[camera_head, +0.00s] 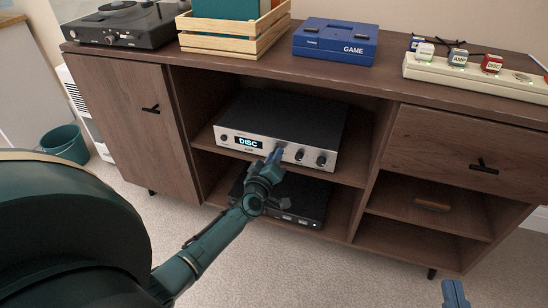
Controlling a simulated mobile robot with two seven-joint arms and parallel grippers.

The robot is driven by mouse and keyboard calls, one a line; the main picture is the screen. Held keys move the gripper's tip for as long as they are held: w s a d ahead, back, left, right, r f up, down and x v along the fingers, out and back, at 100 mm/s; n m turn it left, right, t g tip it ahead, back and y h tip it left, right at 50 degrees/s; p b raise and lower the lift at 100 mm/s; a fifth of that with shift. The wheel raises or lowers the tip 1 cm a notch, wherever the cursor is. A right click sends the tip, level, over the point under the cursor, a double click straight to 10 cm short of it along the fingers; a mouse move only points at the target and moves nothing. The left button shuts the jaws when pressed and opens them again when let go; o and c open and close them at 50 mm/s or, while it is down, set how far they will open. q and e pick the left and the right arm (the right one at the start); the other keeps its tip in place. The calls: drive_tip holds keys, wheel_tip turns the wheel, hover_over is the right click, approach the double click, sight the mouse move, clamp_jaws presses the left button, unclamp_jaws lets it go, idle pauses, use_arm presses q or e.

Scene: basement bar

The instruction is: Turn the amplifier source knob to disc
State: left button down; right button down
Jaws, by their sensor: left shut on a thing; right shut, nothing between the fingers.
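The amplifier (290,118) has a black top and silver front and sits on the upper middle shelf of the cabinet. Its lit display (249,143) reads "DISC". My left gripper (277,154) is at the front panel, shut on the source knob, which its fingers largely hide. Two more dark knobs show to the right of it, one of them the far right knob (322,160). My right gripper (455,293) is low at the bottom right edge, shut and empty, away from the cabinet.
A black disc player (303,219) sits on the shelf below, partly behind my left arm. On the cabinet top (275,66) stand a turntable (120,22), a wooden crate (232,45), a blue GAME console (335,41) and a power strip (475,77) with labelled plugs. The carpet in front is clear.

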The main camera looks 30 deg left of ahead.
use_arm(q)
drive_tip(key=shift+n, duration=1.2)
use_arm(e)
drive_tip(key=shift+a, duration=0.1)
use_arm(q)
drive_tip(key=shift+n, duration=0.3)
use_arm(e)
drive_tip(key=shift+r, duration=0.15)
use_arm(q)
drive_tip(key=c, duration=1.3)
unclamp_jaws()
use_arm(e)
drive_tip(key=shift+w, duration=0.1)
use_arm(q)
drive_tip(key=p+v, duration=0.3)
drive_tip(key=v, duration=1)
drive_tip(key=shift+s, duration=0.1)
use_arm(e)
drive_tip(key=shift+d+g+h, duration=0.3)
drive_tip(key=shift+d, duration=0.1)
